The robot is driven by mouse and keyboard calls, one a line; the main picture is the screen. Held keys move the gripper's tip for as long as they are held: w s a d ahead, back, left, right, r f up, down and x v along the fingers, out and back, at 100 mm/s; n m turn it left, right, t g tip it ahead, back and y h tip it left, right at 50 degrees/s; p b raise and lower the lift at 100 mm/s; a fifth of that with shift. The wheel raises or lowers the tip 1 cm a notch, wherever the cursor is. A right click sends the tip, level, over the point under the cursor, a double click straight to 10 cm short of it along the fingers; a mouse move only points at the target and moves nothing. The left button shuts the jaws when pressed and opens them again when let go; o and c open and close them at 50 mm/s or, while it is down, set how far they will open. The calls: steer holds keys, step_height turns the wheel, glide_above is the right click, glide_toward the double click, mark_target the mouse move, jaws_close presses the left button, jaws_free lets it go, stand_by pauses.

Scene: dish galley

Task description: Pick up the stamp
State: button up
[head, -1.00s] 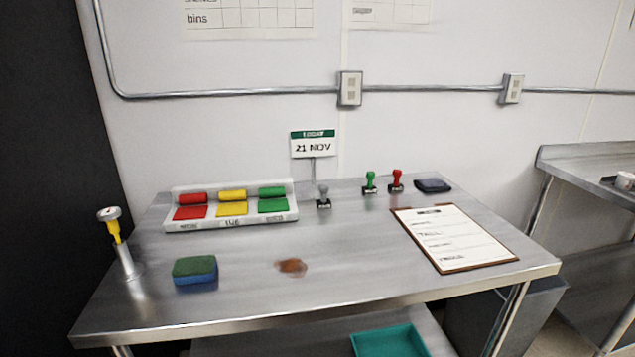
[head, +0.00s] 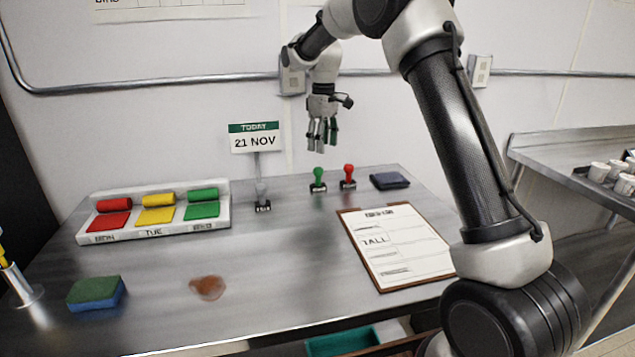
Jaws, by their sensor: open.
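Three small stamps stand upright along the back of the steel table (head: 300,260). The grey stamp (head: 262,197) stands in front of the date sign. The green stamp (head: 318,180) and the red stamp (head: 348,178) stand close together to its right. My gripper (head: 322,145) points down, open and empty, above the green stamp and apart from it. Nothing hides the stamps in the head view.
A tray (head: 85,238) with red, yellow and green pads lies at the left. A sign reading 21 NOV (head: 256,140) rises behind the grey stamp. A clipboard (head: 385,280), dark folded cloth (head: 389,180), sponge (head: 95,292) and brown stain (head: 207,288) are also on the table.

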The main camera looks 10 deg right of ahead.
mark_target(318, 168)
steer(key=shift+w+a+f, duration=0.3)
steer(key=shift+w+f, duration=0.05)
steer(key=shift+f, duration=0.3)
steer(key=shift+w+a+f, duration=0.25)
steer(key=shift+w+f, duration=0.1)
steer(key=shift+f, duration=0.25)
steer(key=f, duration=0.7)
steer(key=shift+s+f, duration=0.1)
steer(key=shift+s, duration=0.3)
steer(key=c, duration=1.2)
